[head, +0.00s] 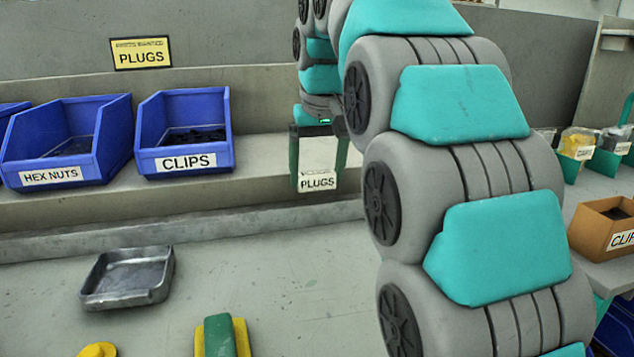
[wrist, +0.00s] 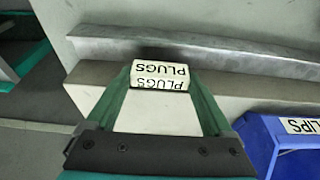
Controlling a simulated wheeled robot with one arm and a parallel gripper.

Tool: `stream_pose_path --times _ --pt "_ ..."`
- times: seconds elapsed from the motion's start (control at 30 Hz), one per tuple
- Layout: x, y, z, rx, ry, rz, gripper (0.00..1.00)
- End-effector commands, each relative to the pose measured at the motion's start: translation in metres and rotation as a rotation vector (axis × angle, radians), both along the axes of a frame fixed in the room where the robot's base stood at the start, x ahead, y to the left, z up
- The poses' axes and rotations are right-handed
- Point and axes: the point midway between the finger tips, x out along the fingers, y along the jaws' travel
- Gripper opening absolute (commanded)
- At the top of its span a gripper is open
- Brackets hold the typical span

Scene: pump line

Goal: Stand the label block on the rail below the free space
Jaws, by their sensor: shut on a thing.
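My gripper (head: 318,172) is shut on the white label block (head: 317,182), which reads PLUGS. In the wrist view the block (wrist: 160,75) sits between the green fingertips (wrist: 160,85), its lettering upside down. In the head view the block appears in front of the shelf's front face and above the low rail (head: 200,233). A gap shows below it, with no clear contact. The free space (head: 263,158) is bare shelf to the right of the blue CLIPS bin (head: 184,135). The rail (wrist: 200,48) also shows in the wrist view.
A blue HEX NUTS bin (head: 66,145) stands left of the CLIPS bin. A yellow PLUGS sign (head: 140,53) is on the wall. A grey metal tray (head: 127,278) and a green and yellow part (head: 222,337) lie on the bench. A brown box (head: 603,228) is at right.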

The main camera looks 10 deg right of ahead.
Motion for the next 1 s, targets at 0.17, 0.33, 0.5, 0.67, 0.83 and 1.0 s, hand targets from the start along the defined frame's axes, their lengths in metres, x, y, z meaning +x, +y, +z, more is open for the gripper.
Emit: stream_pose_path --times 0.17,0.33,0.5,0.67,0.83,1.0 --pt "-0.001 0.000 -0.019 0.000 0.004 0.000 0.25" --pt "0.000 0.000 -0.025 0.000 -0.003 0.000 0.25" --pt "0.000 0.000 -0.025 0.000 -0.003 0.000 0.25" --pt "0.000 0.000 -0.029 0.000 -0.002 0.000 0.25" --pt "0.000 0.000 -0.027 0.000 -0.002 0.000 1.00" --pt "0.000 0.000 -0.027 0.000 -0.002 0.000 1.00"
